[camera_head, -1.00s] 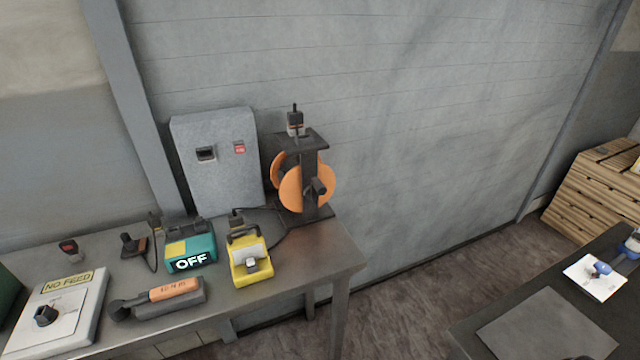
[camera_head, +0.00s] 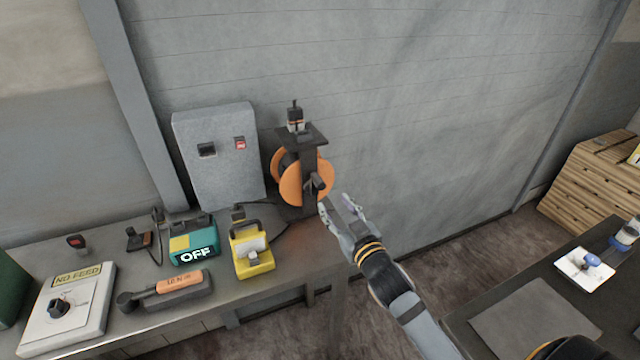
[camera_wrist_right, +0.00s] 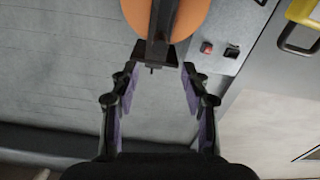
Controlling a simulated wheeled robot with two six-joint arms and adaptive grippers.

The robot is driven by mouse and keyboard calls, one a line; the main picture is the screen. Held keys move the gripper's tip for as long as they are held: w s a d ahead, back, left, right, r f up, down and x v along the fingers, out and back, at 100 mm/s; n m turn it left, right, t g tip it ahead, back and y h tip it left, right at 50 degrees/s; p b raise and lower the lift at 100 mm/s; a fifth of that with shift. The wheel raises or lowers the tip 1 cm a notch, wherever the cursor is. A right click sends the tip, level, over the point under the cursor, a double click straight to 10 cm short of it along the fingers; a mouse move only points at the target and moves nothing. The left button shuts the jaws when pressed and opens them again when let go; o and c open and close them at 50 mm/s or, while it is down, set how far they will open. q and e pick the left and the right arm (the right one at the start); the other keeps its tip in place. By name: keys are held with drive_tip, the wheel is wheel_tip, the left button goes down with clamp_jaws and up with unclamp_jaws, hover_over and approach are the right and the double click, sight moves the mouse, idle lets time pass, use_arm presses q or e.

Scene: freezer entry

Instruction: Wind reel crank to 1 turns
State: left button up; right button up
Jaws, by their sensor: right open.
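The reel has orange discs (camera_head: 291,187) on a dark upright stand and sits at the right end of the bench against the grey wall. Its dark crank (camera_head: 319,182) sticks out at the front of the disc. My right gripper (camera_head: 336,204) is open and empty, just right of and slightly below the crank, apart from it. In the right wrist view, the open fingers (camera_wrist_right: 160,85) point toward the stand, and the orange disc (camera_wrist_right: 190,14) is partly cut off at the top. My left gripper is not in view.
The bench (camera_head: 290,262) also holds a yellow device (camera_head: 250,252), a teal box reading OFF (camera_head: 193,250), an orange-handled tool (camera_head: 178,283) and a NO FEED panel (camera_head: 70,305). A grey cabinet (camera_head: 218,155) stands behind. A dark table (camera_head: 480,300) is at right.

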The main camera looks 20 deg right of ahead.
sight(322, 187)
drive_tip(key=w+p, duration=0.2)
drive_tip(key=w, duration=0.8)
drive_tip(key=shift+w, duration=0.15)
drive_tip(key=shift+f, duration=0.1)
clamp_jaws()
